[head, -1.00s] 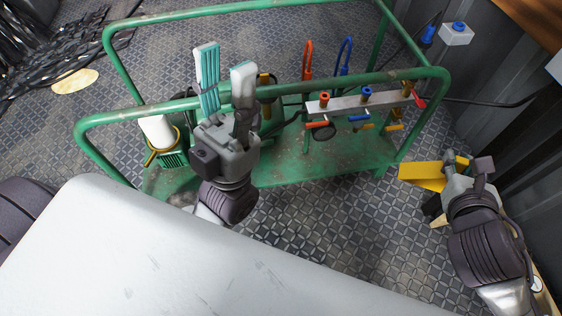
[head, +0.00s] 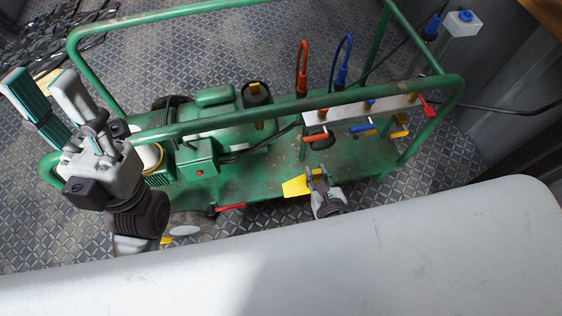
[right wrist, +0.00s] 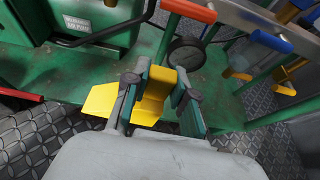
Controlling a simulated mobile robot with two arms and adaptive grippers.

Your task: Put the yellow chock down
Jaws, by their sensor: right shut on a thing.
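The yellow chock (head: 296,186) is in my right gripper (head: 318,178), low at the front edge of the green cart. In the right wrist view the chock (right wrist: 153,92) sits between the two fingers of my right gripper (right wrist: 157,88), with a flat yellow part sticking out to the left. The gripper is shut on it. The cart's deck (right wrist: 218,108) lies just beyond; I cannot tell whether the chock touches it. My left gripper (head: 45,95) is raised at the left by the cart's rail, its fingers apart with nothing seen between them.
The green cart frame (head: 290,105) has a top rail and a manifold (head: 345,112) with red, blue and yellow handles. A green compressor (head: 215,110) stands on the deck. A red lever (head: 230,206) shows at the front edge. Patterned floor (head: 455,165) is clear at right.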

